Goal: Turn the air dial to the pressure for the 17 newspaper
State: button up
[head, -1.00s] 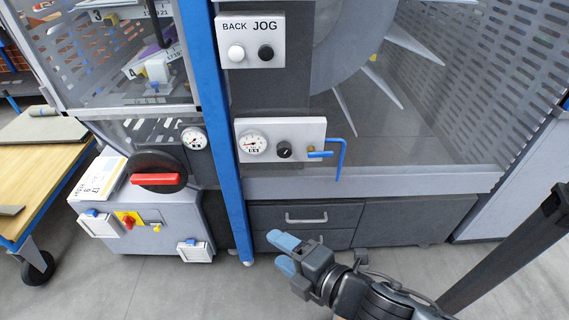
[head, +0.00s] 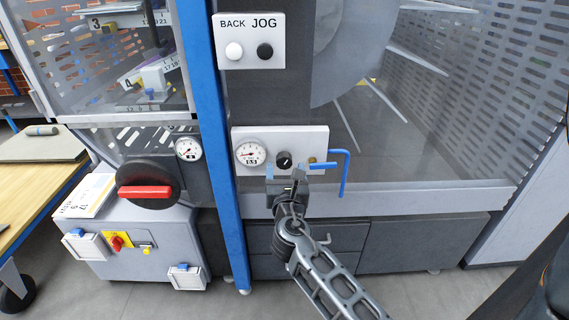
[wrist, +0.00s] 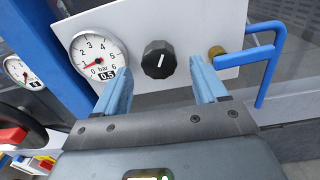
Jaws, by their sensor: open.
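The air dial, a black knob with a white line (head: 284,160), sits on a white panel (head: 310,138); in the wrist view the knob (wrist: 158,60) has its line pointing up and slightly right. The round bar gauge (head: 250,153) is left of it; in the wrist view the gauge (wrist: 100,55) has its red needle between 0 and 1, and its window reads 0.5. My gripper (head: 285,174) is open and empty just below and in front of the dial. In the wrist view the knob appears between the blue fingertips (wrist: 161,72); contact cannot be told.
A blue lever handle (head: 343,172) with a brass fitting is close right of the dial. A blue post (head: 212,150) stands left of the panel. A second gauge (head: 188,149), a red-handled switch (head: 146,191) and a printed card (head: 85,197) are further left; the card's text is unreadable.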

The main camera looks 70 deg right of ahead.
aim_at(285, 165)
jog(key=shift+x, duration=2.1)
jog(key=shift+c, duration=0.2)
jog(key=c, duration=1)
